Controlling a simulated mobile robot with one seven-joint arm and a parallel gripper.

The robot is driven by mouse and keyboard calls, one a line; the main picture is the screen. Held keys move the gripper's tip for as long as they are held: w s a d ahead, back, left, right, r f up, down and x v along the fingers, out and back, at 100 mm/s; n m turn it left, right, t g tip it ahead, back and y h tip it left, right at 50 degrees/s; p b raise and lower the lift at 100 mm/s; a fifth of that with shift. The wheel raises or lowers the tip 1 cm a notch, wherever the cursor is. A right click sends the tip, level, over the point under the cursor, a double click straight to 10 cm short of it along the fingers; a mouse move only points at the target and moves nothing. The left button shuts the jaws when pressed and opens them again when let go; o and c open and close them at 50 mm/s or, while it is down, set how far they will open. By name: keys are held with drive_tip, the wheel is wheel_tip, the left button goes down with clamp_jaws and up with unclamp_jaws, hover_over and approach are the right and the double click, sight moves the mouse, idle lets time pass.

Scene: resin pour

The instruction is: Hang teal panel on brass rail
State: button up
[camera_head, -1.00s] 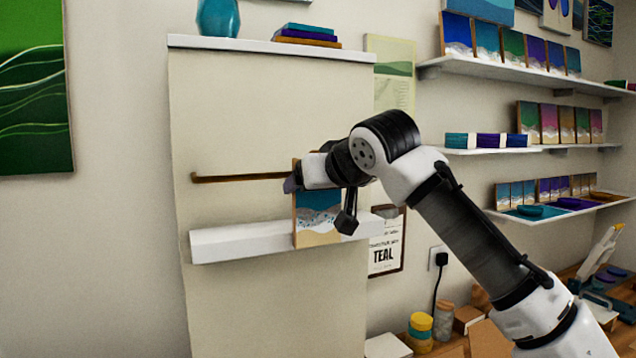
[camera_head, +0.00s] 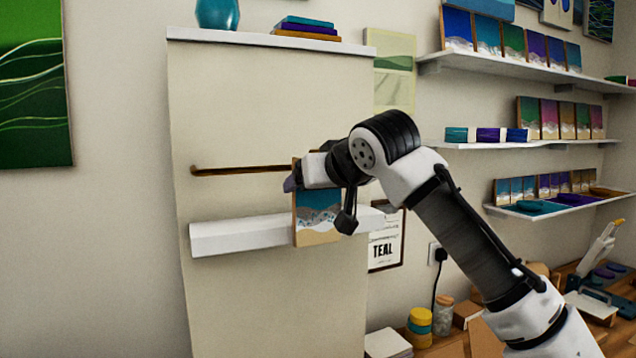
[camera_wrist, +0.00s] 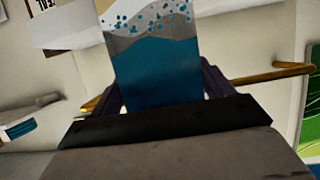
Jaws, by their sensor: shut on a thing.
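The teal panel (camera_head: 318,212) has a teal upper part, a pale wave band and a sandy lower edge. My gripper (camera_head: 300,178) is shut on its upper part and holds it upright. In the wrist view the panel (camera_wrist: 155,68) stands between the two dark fingers (camera_wrist: 160,92). The brass rail (camera_head: 240,170) runs across the cream board, and its right part passes behind the panel and gripper. The rail (camera_wrist: 268,75) also shows at both sides of the panel in the wrist view. Whether panel and rail touch cannot be told.
A white ledge (camera_head: 240,235) juts out below the rail, behind the panel's lower part. A framed TEAL sign (camera_head: 384,250) hangs at the right of the board. Shelves with small panels (camera_head: 530,65) line the right wall. The board below the ledge is clear.

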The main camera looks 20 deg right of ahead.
drive_tip(key=shift+f, duration=0.35)
idle(1.2)
drive_tip(key=o, duration=0.9)
drive_tip(key=shift+o, duration=0.2)
drive_tip(key=b+v, duration=0.3)
drive_tip(key=v, duration=1.1)
drive_tip(key=shift+b, duration=0.35)
